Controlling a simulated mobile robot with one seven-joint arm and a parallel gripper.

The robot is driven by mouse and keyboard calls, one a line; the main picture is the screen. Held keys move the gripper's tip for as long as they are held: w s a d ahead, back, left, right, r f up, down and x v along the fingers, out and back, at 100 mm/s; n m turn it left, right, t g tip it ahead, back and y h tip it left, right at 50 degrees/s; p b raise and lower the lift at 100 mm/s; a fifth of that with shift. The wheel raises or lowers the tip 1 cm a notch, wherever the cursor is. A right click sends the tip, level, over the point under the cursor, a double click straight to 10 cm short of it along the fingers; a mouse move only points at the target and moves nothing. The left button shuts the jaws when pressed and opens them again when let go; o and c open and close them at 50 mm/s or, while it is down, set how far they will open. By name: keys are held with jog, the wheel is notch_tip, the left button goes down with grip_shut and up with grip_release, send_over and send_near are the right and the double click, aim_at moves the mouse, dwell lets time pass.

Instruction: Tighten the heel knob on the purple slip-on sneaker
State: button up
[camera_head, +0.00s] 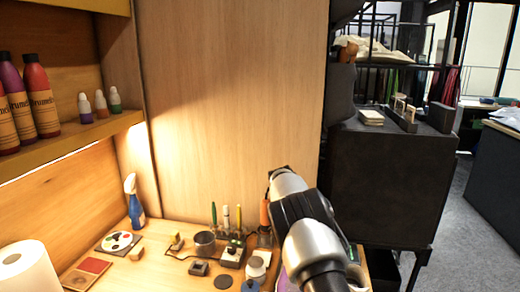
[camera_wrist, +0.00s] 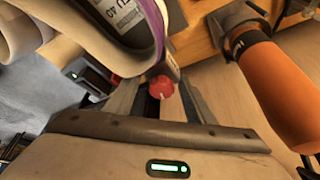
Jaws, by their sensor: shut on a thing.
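The sneaker (camera_wrist: 158,22) shows at the top of the wrist view, with a purple edge, pale sides and a dark insole with size print. A round red heel knob (camera_wrist: 162,87) with a small white mark sits at its heel end. My gripper (camera_wrist: 160,95) has one finger on each side of the knob and is shut on it. In the head view my arm covers the gripper and the knob. Only a small purple patch of the sneaker (camera_head: 285,284) shows there, at the bottom edge.
An orange cylinder (camera_wrist: 275,80) stands close to the right of my gripper. On the bench are a blue spray bottle (camera_head: 134,205), a paper roll (camera_head: 30,275), a dark cup (camera_head: 205,243) and several upright tools (camera_head: 226,217). A wooden panel (camera_head: 235,100) rises behind.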

jog(key=shift+o, duration=0.3)
jog(key=shift+s+f+m+g, duration=0.3)
jog(key=shift+m+g, duration=0.1)
jog(key=shift+m, duration=0.5)
jog(key=shift+p, duration=0.3)
